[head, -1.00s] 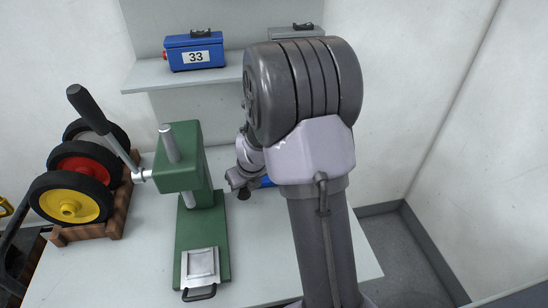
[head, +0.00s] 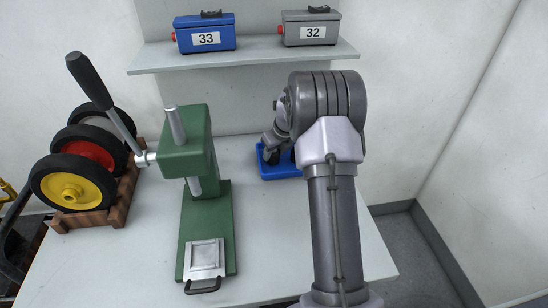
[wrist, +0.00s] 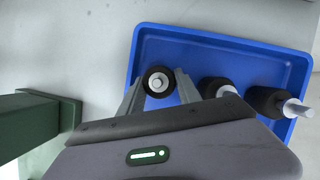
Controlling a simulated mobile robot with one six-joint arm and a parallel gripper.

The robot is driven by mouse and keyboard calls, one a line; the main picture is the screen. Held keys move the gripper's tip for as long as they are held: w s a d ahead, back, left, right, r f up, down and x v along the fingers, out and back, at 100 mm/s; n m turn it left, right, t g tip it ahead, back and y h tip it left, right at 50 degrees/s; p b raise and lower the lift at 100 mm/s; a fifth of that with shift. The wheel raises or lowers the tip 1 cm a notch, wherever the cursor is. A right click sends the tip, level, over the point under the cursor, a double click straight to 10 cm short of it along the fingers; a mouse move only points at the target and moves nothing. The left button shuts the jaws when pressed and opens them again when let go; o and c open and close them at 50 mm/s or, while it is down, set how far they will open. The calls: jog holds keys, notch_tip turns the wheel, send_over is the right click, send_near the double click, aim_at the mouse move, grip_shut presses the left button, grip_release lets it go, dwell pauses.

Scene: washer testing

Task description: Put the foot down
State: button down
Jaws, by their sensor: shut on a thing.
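My gripper (wrist: 160,92) is shut on a foot (wrist: 158,80), a black rubber piece with a pale grey stem. In the wrist view the foot is between the fingertips, over the left part of the blue tray (wrist: 222,42). I cannot tell whether it touches the tray floor. A second foot (wrist: 214,88) and a third foot (wrist: 268,101) are in the tray to the right. In the head view the blue tray (head: 283,174) is on the table behind my arm, which hides part of it and of my gripper.
A green press (head: 208,215) with a long lever stands left of the tray. Wheels (head: 72,192) in a wooden rack are at the far left. A shelf (head: 255,54) above holds blue box 33 (head: 206,40) and grey box 32 (head: 310,34).

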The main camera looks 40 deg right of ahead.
jog(key=shift+f, duration=0.25)
jog(key=shift+f, duration=0.2)
jog(key=c, duration=1.1)
grip_release()
jog(key=shift+r+p, duration=0.3)
jog(key=shift+r, duration=0.1)
jog(key=p+v, duration=0.3)
jog(key=v, duration=0.8)
jog(key=shift+s+r+p, duration=0.2)
jog(key=shift+r+p, duration=0.05)
jog(key=shift+p, duration=0.1)
